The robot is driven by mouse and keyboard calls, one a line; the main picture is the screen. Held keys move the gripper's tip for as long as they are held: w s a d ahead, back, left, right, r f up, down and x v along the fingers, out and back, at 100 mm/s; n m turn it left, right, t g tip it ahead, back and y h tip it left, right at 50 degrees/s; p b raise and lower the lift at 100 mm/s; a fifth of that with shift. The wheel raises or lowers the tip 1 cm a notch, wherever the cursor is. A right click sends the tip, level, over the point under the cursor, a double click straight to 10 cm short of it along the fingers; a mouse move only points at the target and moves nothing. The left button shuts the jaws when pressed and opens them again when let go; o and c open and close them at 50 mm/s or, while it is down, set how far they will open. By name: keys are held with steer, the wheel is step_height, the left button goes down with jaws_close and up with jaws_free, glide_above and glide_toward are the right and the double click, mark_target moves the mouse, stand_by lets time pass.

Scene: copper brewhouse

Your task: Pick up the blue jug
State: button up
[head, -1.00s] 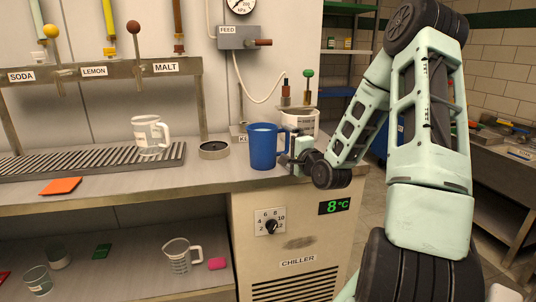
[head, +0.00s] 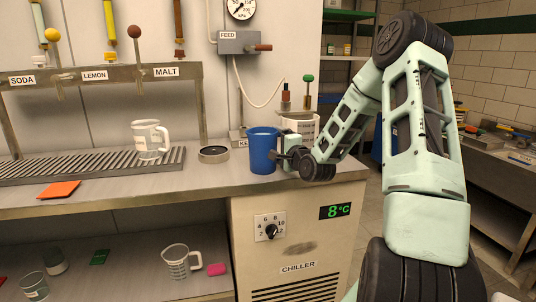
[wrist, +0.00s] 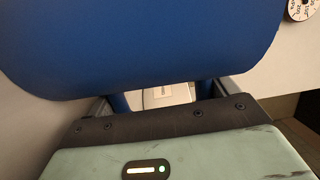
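The blue jug (head: 263,152) stands upright on the steel counter, near its right end above the chiller. My gripper (head: 280,155) is at the jug's right side, where its handle is, with dark fingertips against or very near it. In the wrist view the jug (wrist: 150,40) fills the top, close to the camera. There my gripper's fingers (wrist: 162,100) stand apart, with a light gap and small blue parts between them. The gripper looks open. The jug's handle is mostly hidden by the gripper, and contact cannot be told.
A white labelled container (head: 302,128) stands close behind my gripper. A black round dish (head: 213,154) is left of the jug. A clear mug (head: 148,139) stands on the drip grate (head: 90,166), and an orange cloth (head: 59,189) lies at the front. The counter (head: 195,181) is clear before the jug.

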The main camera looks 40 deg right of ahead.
steer(key=shift+r, duration=0.15)
step_height(320, 180, up, 10)
steer(key=p, duration=0.2)
stand_by(0.4)
